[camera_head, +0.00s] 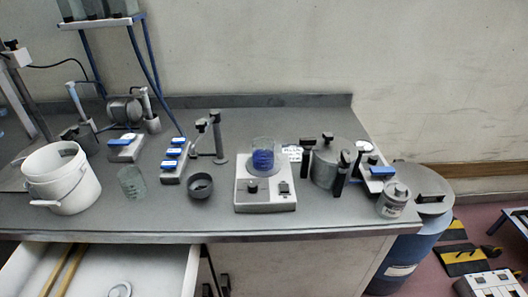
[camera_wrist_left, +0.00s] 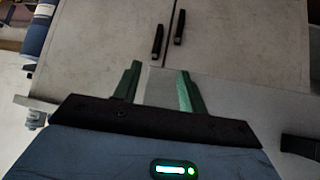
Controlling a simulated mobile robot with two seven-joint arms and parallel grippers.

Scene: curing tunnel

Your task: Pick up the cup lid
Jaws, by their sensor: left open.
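A small round pale disc (camera_head: 119,290), which looks like a lid, lies in the open drawer at the bottom left of the head view and is partly cut off by the frame edge. I cannot tell for sure that it is the cup lid. A dark round cup (camera_head: 200,186) stands open on the bench. My left gripper (camera_wrist_left: 158,80) shows only in the left wrist view. Its two green fingers are apart with nothing between them, facing a pale cabinet front. The disc does not show in that view. My right gripper is in neither view.
The open white drawer (camera_head: 28,277) holds yellow strips. A blue barrel (camera_head: 411,245) stands right.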

